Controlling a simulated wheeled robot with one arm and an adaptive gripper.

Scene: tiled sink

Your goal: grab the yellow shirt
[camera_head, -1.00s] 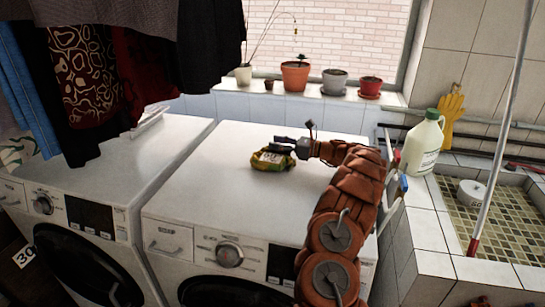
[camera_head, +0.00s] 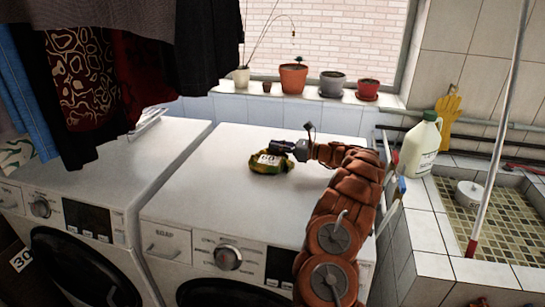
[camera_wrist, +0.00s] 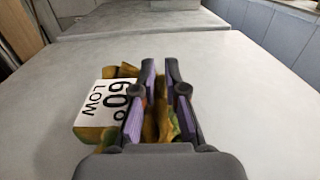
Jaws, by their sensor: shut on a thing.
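The yellow shirt (camera_head: 268,164) is a small crumpled bundle, yellow with green and brown patches, on top of the right washing machine. A white label reading "60° LOW" (camera_wrist: 108,103) is on it. My gripper (camera_head: 278,147) reaches in from the right, low over the bundle's upper right side. In the wrist view, my gripper (camera_wrist: 160,70) has its purple-padded fingers close together with yellow cloth (camera_wrist: 150,126) between and beside them. It is shut on the shirt. The shirt appears to rest on the machine; part of it is hidden behind the fingers.
The right washing machine (camera_head: 215,180) has a clear white top around the shirt. Dark clothes (camera_head: 90,80) hang at the upper left. Potted plants (camera_head: 293,78) line the windowsill. A white jug (camera_head: 420,145) and a tiled sink (camera_head: 425,235) stand at the right.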

